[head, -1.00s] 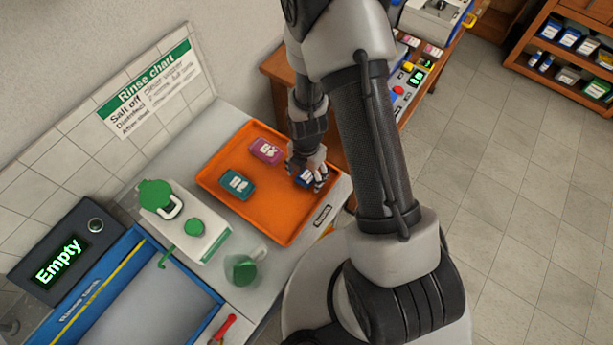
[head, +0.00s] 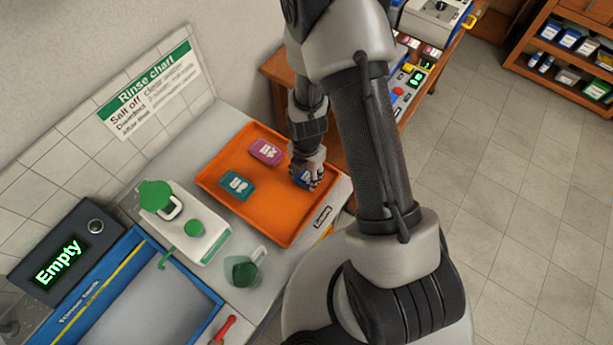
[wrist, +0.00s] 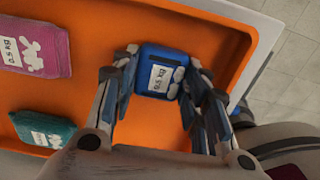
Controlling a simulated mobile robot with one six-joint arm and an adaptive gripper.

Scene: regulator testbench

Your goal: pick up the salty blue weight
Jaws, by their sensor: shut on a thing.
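The blue weight (wrist: 158,76) shows in the wrist view between my gripper's fingers. It has a white label reading 0.5 kg and pale patches on its top. My gripper (wrist: 160,88) is shut on it, with fingers on both its left and right sides. In the head view my gripper (head: 306,178) is over the right part of the orange tray (head: 275,215), and only a little of the blue weight (head: 305,176) shows under the fingers. I cannot tell whether the weight is clear of the tray floor.
A magenta weight (head: 265,152) and a teal weight (head: 236,185) lie in the tray, left of my gripper.

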